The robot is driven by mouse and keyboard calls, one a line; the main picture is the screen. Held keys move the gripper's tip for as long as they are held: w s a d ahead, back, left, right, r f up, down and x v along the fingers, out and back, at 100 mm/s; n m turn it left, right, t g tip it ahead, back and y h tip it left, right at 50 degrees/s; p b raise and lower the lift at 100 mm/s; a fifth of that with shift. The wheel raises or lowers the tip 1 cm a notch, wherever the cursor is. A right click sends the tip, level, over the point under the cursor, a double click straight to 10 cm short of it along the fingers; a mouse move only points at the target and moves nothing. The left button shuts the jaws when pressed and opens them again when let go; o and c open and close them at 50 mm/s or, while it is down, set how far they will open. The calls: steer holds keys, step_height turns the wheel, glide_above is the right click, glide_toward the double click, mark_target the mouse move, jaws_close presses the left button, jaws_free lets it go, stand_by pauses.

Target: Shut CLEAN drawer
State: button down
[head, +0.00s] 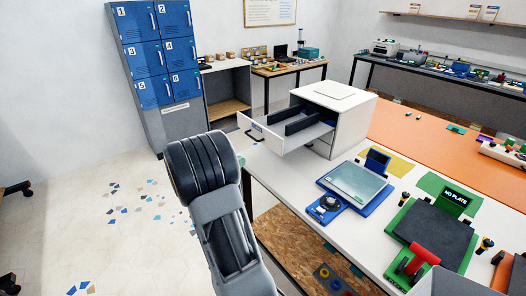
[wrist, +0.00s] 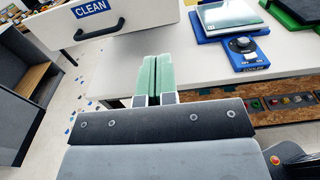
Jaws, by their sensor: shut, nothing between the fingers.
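The CLEAN drawer (head: 265,137) stands pulled out of a white cabinet (head: 343,107) on the table, with dark dividers inside it. In the wrist view its white front (wrist: 130,30) shows a blue CLEAN label and a dark bar handle (wrist: 99,29). My gripper (wrist: 153,59) has its green fingers together, with nothing between them. In the picture the fingertips are just below and right of the drawer front's lower edge; I cannot tell whether they touch it.
Blue numbered lockers (head: 155,50) stand at the back left.

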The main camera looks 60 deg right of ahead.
mark_target(276, 144)
steer(key=p+x, duration=0.2)
steer(key=x, duration=1.2)
steer(key=shift+w+d+r, duration=0.15)
steer(key=shift+d, duration=0.05)
